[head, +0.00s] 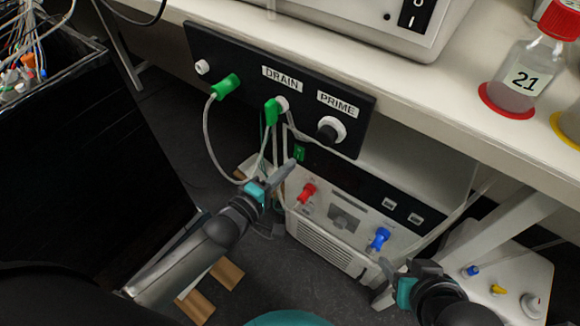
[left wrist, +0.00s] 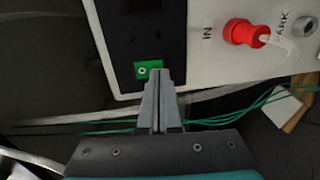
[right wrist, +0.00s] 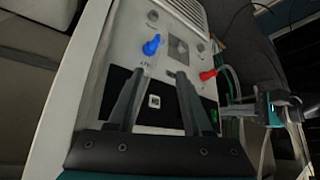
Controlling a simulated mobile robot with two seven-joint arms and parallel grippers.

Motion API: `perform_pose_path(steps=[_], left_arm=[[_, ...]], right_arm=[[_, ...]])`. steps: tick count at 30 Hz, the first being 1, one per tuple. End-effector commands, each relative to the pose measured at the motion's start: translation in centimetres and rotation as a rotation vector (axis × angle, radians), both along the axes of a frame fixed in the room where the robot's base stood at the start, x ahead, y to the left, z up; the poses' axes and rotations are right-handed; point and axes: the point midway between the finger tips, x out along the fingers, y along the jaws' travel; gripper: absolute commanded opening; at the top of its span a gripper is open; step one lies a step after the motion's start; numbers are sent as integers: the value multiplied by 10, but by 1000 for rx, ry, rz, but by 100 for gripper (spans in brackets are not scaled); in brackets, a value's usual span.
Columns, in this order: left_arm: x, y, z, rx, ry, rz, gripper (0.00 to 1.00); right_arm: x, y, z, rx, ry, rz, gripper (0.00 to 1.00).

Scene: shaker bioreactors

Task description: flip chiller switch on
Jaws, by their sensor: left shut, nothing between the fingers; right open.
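The chiller (head: 325,236) is a white unit with a black panel, under the bench. Its small green switch (head: 299,153) is at the left end of the panel. In the left wrist view the switch (left wrist: 148,69) shows a pale mark, and its position cannot be told. My left gripper (head: 287,168) is shut and empty. Its tips (left wrist: 157,75) overlap the switch's lower edge in the left wrist view; contact cannot be told. My right gripper (right wrist: 160,74) is open and empty, in front of the chiller near the blue fitting (head: 379,239).
A red fitting (head: 306,193) is on the chiller front. Above hangs a black DRAIN/PRIME panel (head: 240,75) with green connectors and hoses near my left arm. The bench edge (head: 440,118) overhangs the chiller. Bottle 21 (head: 521,79) stands on the bench.

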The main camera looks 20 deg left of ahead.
Motion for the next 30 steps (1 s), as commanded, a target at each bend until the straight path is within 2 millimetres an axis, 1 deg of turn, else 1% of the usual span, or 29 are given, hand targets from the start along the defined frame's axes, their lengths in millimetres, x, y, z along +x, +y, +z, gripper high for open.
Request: perform_pose_path(steps=[1,6,11,22,30], left_arm=[[3,-1,-1,-1,-2,0,0],[9,-4,-1,0,-1,0,0],[12,-5,-2,-1,-1,0,0],[13,-5,-1,0,-1,0,0],[16,-6,-2,-2,-2,0,0]], right_arm=[[2,3,-3,10,-18,5,50],[9,12,-3,36,-79,16,50],[13,16,-2,49,-109,21,50],[13,16,-2,52,-116,22,50],[11,13,-1,42,-94,18,50]])
